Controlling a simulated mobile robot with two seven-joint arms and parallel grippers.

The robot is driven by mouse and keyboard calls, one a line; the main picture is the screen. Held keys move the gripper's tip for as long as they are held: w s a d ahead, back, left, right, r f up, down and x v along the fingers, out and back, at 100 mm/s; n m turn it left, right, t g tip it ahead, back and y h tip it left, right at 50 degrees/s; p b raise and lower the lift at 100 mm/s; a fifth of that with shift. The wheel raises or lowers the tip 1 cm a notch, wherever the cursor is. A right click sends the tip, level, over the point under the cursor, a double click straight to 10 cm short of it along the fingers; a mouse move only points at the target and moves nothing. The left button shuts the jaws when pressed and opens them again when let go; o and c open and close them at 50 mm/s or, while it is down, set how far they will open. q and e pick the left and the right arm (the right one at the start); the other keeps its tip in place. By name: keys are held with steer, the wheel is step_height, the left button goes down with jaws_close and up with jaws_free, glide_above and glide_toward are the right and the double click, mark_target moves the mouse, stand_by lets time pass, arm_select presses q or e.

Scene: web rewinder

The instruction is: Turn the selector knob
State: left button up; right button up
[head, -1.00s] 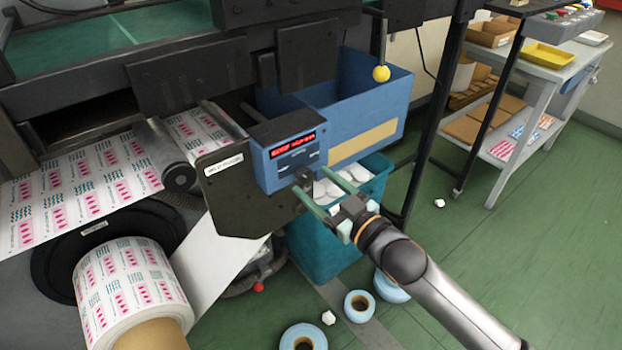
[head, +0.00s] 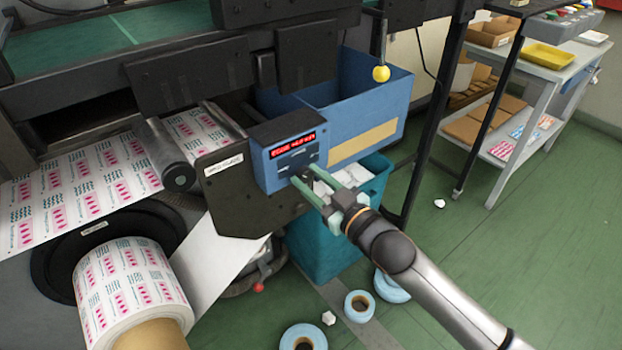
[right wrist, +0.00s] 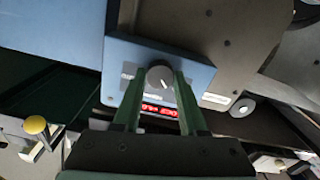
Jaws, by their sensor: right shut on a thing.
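The selector knob (right wrist: 160,78) is a round dark grey dial with a pale pointer mark, on a blue control box (head: 272,172) with a lit red display. My right gripper (right wrist: 161,84) has its two green fingers on either side of the knob, shut on it. In the head view my right gripper (head: 306,177) reaches the lower front of the box from the right, and its fingers largely hide the knob. My left gripper is not in view.
A blue bin (head: 390,100) stands behind the box, and a teal waste bin (head: 325,245) is below it. A printed label roll (head: 130,285) is at left. Blue tape rolls (head: 303,337) lie on the green floor.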

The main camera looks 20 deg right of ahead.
jaws_close()
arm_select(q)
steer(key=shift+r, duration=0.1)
arm_select(e)
steer(key=shift+r+m+p, duration=0.1)
steer(key=shift+m+p, duration=0.2)
steer(key=shift+p, duration=0.1)
steer(key=shift+m+p, duration=0.6)
steer(key=shift+p, duration=0.05)
steer(key=shift+m+p, duration=1.8)
steer(key=shift+m, duration=0.2)
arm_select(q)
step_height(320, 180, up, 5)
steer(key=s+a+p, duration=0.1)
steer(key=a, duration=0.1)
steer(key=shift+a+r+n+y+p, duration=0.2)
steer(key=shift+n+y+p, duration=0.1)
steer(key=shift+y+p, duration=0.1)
arm_select(e)
steer(key=shift+m, duration=1.5)
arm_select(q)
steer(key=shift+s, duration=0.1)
